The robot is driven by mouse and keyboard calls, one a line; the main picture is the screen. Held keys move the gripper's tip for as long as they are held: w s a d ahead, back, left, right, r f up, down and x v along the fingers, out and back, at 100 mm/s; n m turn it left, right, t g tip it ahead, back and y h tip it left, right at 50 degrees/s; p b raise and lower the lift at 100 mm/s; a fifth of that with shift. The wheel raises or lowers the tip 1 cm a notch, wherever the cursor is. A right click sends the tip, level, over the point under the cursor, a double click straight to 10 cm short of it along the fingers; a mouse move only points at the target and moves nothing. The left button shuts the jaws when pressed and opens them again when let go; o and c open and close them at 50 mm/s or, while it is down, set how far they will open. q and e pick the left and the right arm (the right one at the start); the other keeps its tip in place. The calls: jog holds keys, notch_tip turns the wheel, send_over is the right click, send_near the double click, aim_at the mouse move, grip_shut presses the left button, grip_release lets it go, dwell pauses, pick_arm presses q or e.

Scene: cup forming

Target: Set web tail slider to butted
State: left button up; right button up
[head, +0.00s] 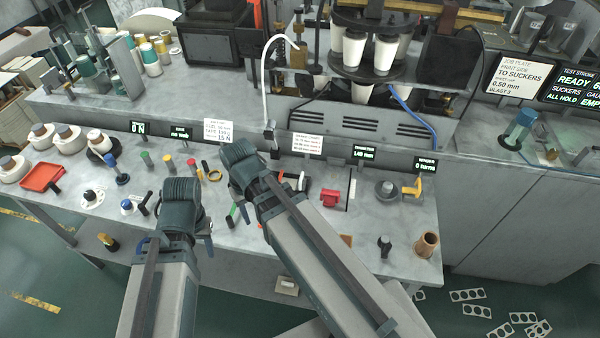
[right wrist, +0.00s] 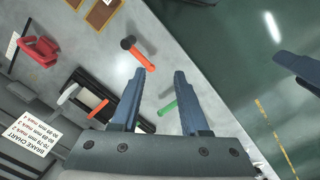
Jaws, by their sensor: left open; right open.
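No part in view is plainly marked as the web tail slider. A red block-like part (head: 330,197) sits on the grey bench near the display reading 140 mm; a red part also shows in the right wrist view (right wrist: 38,52). My left gripper (head: 178,238) is over the bench's front left part, its fingertips mostly hidden by its own arm. My right gripper (right wrist: 160,75) is open and empty above the bench, its fingers apart, with a hammer with an orange handle (right wrist: 140,54) just beyond the tips and a green-handled tool (right wrist: 168,107) showing between them.
A black tray (right wrist: 95,95) with tools lies left of my right fingers. A red tray (head: 41,177) and white rolls (head: 68,138) stand at the bench's left. A copper-coloured cup (head: 427,244) stands near the front right edge. Cup tooling (head: 370,45) rises behind.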

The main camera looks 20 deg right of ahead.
jog(key=w+d+r+m+y+p, duration=0.1)
jog(key=w+d+r+m+p, duration=0.3)
jog(key=w+d, duration=0.65)
notch_tip(320, 180, up, 2)
jog(key=m+t+y, duration=0.1)
jog(key=m+t, duration=0.1)
jog(key=m, duration=0.2)
send_over(302, 176)
jog(key=s+d, duration=0.2)
jog(key=d, duration=0.1)
jog(key=shift+w+a+r+p, duration=0.15)
jog(key=shift+a+p, duration=0.1)
jog(key=shift+p, duration=0.15)
jog(key=f+b, duration=0.4)
jog(key=w+a+f+b, duration=0.1)
jog(key=f+b, duration=0.4)
jog(key=a+f+b, duration=0.1)
jog(key=f+b, duration=0.3)
jog(key=shift+w+a+f+b, duration=0.1)
jog(key=shift+w+f+b, duration=0.1)
jog(key=shift+f+b, duration=0.1)
grip_shut()
